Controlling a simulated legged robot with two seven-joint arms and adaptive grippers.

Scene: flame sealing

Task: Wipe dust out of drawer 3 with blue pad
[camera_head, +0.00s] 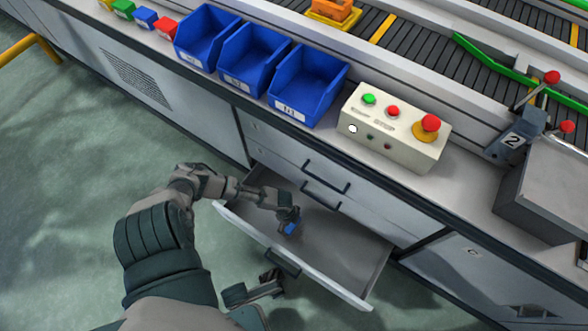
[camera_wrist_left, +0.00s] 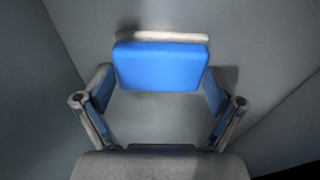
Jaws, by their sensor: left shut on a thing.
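Drawer 3 (camera_head: 340,253) is pulled open below two closed drawers, and its grey floor is visible. My left gripper (camera_head: 289,217) reaches down inside it, shut on the blue pad (camera_head: 290,228). In the left wrist view the pad (camera_wrist_left: 160,66) is a blue block with a pale strip along its far edge, between the two fingers of the left gripper (camera_wrist_left: 160,85). The pad is low, close to the drawer floor; contact is unclear. My right gripper (camera_head: 272,278) is by the handle on the drawer front; its fingers are too small to read. I cannot make out dust.
Blue bins (camera_head: 305,85) and a control box (camera_head: 394,126) with buttons stand on the worktop above the drawer. The closed drawers' handles (camera_head: 322,194) jut out over it. A conveyor (camera_head: 420,45) runs behind. Drawer space right of the left gripper is free.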

